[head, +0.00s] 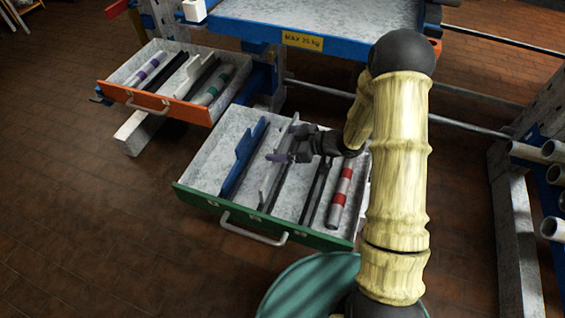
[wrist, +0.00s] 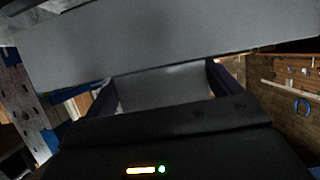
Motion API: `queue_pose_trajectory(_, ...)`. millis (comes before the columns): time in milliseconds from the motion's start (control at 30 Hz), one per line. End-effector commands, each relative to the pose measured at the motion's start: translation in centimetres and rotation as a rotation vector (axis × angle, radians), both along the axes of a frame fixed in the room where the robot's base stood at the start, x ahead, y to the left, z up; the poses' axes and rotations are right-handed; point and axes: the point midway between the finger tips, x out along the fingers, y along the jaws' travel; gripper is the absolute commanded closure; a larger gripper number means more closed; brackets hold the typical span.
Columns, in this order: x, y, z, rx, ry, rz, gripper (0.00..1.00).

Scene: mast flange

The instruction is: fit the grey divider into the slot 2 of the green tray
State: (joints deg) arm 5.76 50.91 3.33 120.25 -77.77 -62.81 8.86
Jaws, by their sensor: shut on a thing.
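The green tray (head: 188,196) is a pulled-out drawer with a green front and handle, in the middle of the head view. The grey divider (head: 276,183) stands on edge in it, running front to back, between a blue divider (head: 243,157) and a black divider (head: 319,190). My gripper (head: 281,157) is shut on the grey divider near its middle. In the wrist view the grey divider (wrist: 170,42) crosses the picture as a broad plate, with my gripper's fingers (wrist: 162,88) at it. I cannot tell whether its lower edge sits in a slot; slot numbers are not readable.
A red-and-white tube (head: 341,193) lies in the tray right of the black divider. An orange-fronted drawer (head: 158,103) with tubes and dividers is at upper left. A blue-edged shelf (head: 300,38) is behind. A teal round object (head: 300,290) is in front.

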Motion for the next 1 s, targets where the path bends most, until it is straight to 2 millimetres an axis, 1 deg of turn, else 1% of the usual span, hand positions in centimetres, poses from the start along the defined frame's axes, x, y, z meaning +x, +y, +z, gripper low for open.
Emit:
queue_pose_trajectory(33,0.0,0.0,-1.5,0.000,0.001,0.000,0.66)
queue_pose_trajectory(100,0.0,0.0,-2.3,0.001,0.001,0.000,0.66)
queue_pose_trajectory(167,0.0,-0.1,-2.6,0.001,-0.001,-0.002,0.66)
queue_pose_trajectory(467,0.1,-0.1,-2.5,0.001,-0.001,-0.003,0.66)
queue_pose_trajectory(567,0.1,-0.1,-3.5,0.000,-0.001,-0.003,0.66)
queue_pose_trajectory(733,0.1,-0.1,-6.0,0.000,0.000,-0.003,0.66)
queue_pose_trajectory(800,0.0,-0.1,-6.4,0.000,-0.001,-0.003,0.66)
queue_pose_trajectory(1000,0.0,-0.1,-6.2,0.000,-0.002,-0.002,0.66)
